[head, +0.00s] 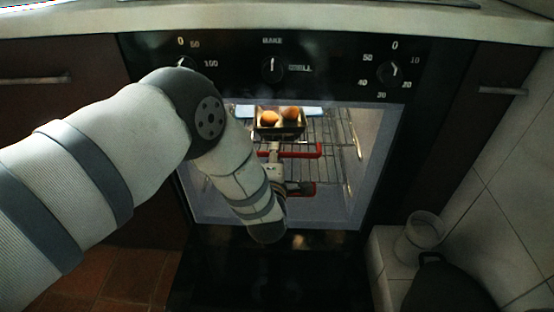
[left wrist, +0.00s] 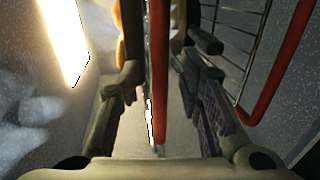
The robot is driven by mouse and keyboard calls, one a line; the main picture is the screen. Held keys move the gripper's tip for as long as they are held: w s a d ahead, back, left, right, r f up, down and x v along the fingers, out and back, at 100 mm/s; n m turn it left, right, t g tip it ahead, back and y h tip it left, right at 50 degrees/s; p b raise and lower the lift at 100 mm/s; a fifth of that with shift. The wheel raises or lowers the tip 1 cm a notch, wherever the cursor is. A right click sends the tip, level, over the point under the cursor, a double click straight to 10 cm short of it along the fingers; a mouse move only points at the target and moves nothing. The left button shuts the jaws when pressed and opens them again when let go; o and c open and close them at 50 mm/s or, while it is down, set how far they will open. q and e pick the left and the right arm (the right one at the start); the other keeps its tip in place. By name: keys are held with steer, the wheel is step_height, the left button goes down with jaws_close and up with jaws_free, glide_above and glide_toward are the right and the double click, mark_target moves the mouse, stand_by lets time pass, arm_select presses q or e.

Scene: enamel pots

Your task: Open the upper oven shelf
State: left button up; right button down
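The oven (head: 365,150) is open, with its door folded down. The upper oven shelf is a wire rack with a red front bar (head: 312,150); this bar also shows in the left wrist view (left wrist: 159,60). My left arm reaches into the oven from the left. My left gripper (head: 274,150) is at the upper shelf's red bar. In the left wrist view, my left gripper (left wrist: 160,85) has its fingers apart on either side of that bar, with gaps visible. My arm hides part of the bar's left side. My right gripper is not in view.
A tray (head: 280,131) with brown, egg-like items (head: 270,118) sits on the upper shelf. A lower red bar (head: 306,189) is below; it also shows in the left wrist view (left wrist: 285,65). A glass jar (head: 419,238) and a dark pot (head: 445,288) stand at the right.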

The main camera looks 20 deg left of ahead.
arm_select(q)
steer(key=shift+x, duration=1.05)
jaws_close()
steer(key=shift+s, duration=0.1)
